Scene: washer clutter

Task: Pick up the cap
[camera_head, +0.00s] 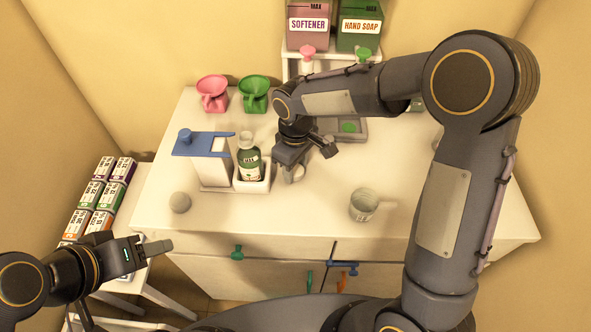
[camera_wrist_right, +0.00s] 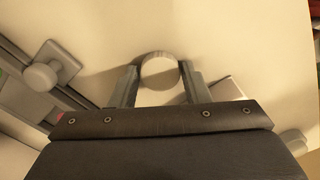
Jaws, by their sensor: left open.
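A round pale cap (camera_wrist_right: 158,72) shows between the two fingertips of my right gripper (camera_wrist_right: 159,68) in the right wrist view. The fingers stand on either side of it, very near its edge; I cannot tell if they touch it. In the head view my right gripper (camera_head: 294,171) points down at the table beside the bottle, and a pale round piece (camera_head: 298,174) shows at its fingers, partly hidden. My left gripper (camera_head: 150,249) is open and empty, off the table's front left corner.
A bottle (camera_head: 249,163) in a white holder and a blue-topped stand (camera_head: 203,146) are left of the right gripper. Pink (camera_head: 212,92) and green (camera_head: 254,92) funnel-like pieces stand behind. The front middle is clear.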

